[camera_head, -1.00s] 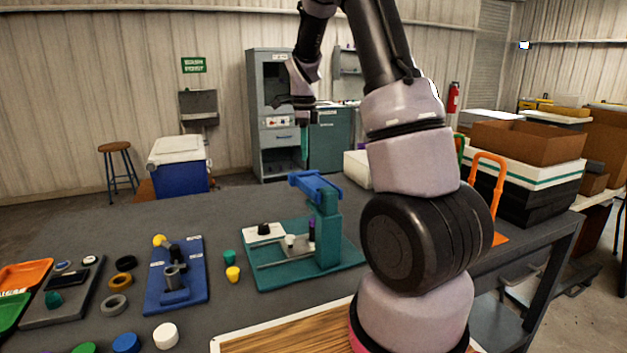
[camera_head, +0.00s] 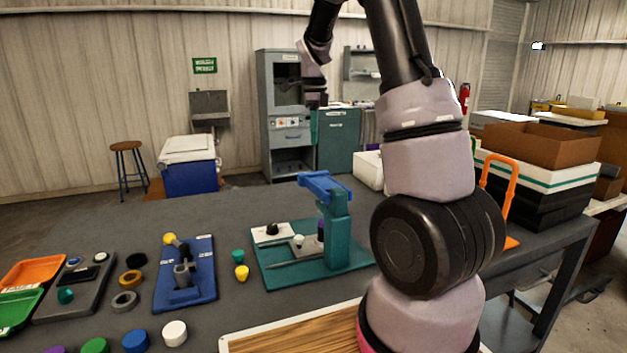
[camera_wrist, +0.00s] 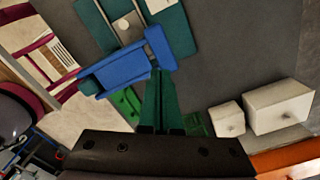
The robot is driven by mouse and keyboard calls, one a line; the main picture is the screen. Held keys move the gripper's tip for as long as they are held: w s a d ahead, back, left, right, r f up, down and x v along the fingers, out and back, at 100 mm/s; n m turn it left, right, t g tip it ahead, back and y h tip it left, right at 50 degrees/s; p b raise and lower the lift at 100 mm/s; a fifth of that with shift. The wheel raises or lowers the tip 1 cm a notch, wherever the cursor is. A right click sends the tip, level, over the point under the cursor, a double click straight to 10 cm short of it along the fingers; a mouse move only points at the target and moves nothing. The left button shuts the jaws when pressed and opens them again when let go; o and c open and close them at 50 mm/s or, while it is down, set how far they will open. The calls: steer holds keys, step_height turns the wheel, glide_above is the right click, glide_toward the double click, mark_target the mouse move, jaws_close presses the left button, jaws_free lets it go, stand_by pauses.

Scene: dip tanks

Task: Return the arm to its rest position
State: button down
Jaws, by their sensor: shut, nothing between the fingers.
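My arm rises at the right of the head view and bends over at the top, out of the picture. My gripper (camera_head: 314,128) hangs down past the bend, well above the table (camera_head: 225,207), with teal fingers. In the wrist view the green fingers of my gripper (camera_wrist: 160,78) are together with nothing between them. The teal press with a blue lever (camera_head: 325,187) stands on the table below the gripper in the head view. Its blue lever (camera_wrist: 130,66) shows just beyond the fingertips in the wrist view; whether they touch cannot be told, but the head view shows them apart.
A blue fixture (camera_head: 184,285), small rings, caps and an orange tray (camera_head: 32,270) lie to the left. A wooden board (camera_head: 290,335) is in front. An orange-handled tool (camera_head: 513,185) and stacked boxes (camera_head: 535,178) stand right of my arm. Air around the gripper looks clear.

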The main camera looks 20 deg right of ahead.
steer(key=s+a+r+n+t, duration=0.2)
steer(key=s+r+n, duration=0.2)
steer(key=s, duration=0.5)
steer(key=s+a+r+n+t+y, duration=0.1)
steer(key=s+a+r+n+t, duration=0.1)
steer(key=s+n, duration=0.7)
steer(key=s+a+r+n+t+y, duration=0.1)
steer(key=s+a+r+n+t, duration=0.2)
steer(key=s+r+n, duration=0.3)
steer(key=s+n, duration=0.1)
steer(key=s, duration=0.3)
steer(key=shift+s+a+r, duration=0.15)
steer(key=shift+s+r, duration=0.1)
stand_by(0.6)
